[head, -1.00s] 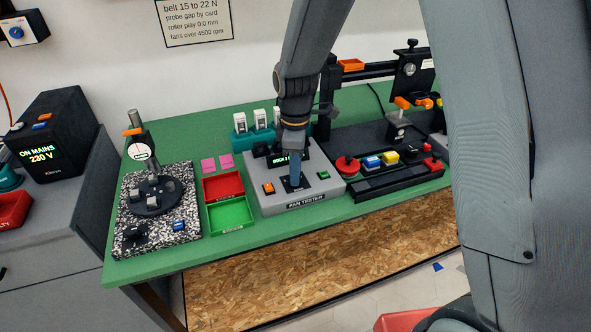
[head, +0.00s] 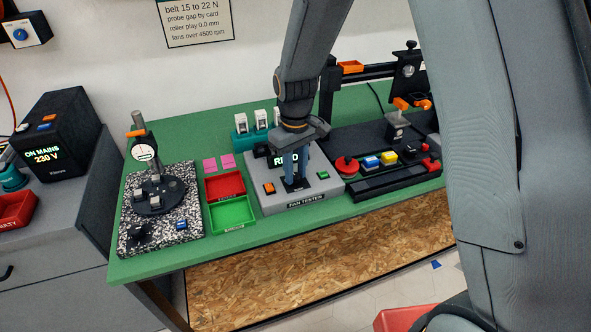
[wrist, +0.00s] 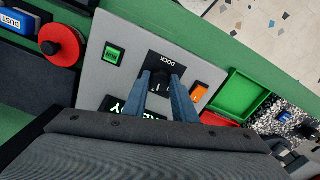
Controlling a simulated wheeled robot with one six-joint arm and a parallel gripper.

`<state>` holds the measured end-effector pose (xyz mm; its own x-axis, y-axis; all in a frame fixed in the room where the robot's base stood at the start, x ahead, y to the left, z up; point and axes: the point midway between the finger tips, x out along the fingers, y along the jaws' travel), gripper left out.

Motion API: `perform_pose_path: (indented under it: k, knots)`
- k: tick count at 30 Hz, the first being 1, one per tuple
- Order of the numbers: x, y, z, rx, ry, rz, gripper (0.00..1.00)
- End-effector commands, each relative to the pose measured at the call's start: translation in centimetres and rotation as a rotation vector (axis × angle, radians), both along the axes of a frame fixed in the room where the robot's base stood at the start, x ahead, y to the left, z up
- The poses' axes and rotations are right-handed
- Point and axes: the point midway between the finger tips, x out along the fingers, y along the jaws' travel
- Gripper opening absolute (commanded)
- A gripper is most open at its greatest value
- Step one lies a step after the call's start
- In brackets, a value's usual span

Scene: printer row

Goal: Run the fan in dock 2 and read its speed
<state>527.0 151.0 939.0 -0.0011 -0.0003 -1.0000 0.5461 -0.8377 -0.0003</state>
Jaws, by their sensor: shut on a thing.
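The grey fan tester (head: 262,198) sits on the green bench, with an orange button (head: 269,188) and a green button (head: 324,175); both buttons also show in the wrist view, orange (wrist: 199,93) and green (wrist: 114,54). Its display (head: 281,160) is partly covered by my gripper; letters that look like part of "READY" show. My gripper (head: 294,184) points down at the tester. In the wrist view its fingers are shut on the black dock knob (wrist: 159,79), beside the word DOCK. The knob's setting cannot be read.
A teal rack (head: 241,141) with white units stands behind the tester. A red tray (head: 224,184) and a green tray (head: 232,215) lie to its left, beside a speckled plate (head: 188,205) with a gauge. A black rig with a red knob (head: 347,165) stands close on the right.

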Motion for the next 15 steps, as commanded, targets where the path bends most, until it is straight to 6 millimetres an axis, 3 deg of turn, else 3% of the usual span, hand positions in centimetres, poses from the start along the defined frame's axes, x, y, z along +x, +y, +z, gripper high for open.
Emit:
perform_pose_path:
  k: [15]
  knots:
    - [0.10,0.08,0.14,0.001,-0.003,-0.141,0.02]
